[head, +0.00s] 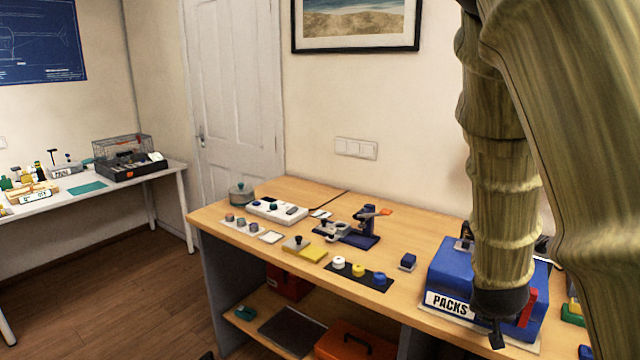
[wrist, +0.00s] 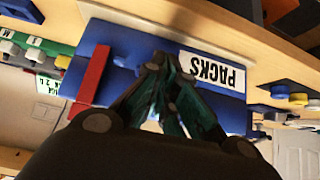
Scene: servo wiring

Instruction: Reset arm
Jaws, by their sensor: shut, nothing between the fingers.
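My arm, in a wood-patterned sleeve, hangs down at the right of the head view. My gripper (head: 497,338) points down in front of the blue box labelled PACKS (head: 447,268). In the wrist view its dark green fingers (wrist: 160,68) are together with nothing between them. The same blue box (wrist: 130,60) lies beyond the fingers, with its label upside down and a red bar (wrist: 90,78) beside them. I cannot tell how close the fingertips are to the box. My arm hides part of the box in the head view.
The wooden workbench (head: 405,240) holds a blue press (head: 350,233), a dark mat (head: 355,275) with coloured knobs, a small blue block (head: 408,262) and a white strip (head: 277,212). A shelf below holds an orange toolbox (head: 350,343). A second table (head: 110,190) stands at left; floor between is clear.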

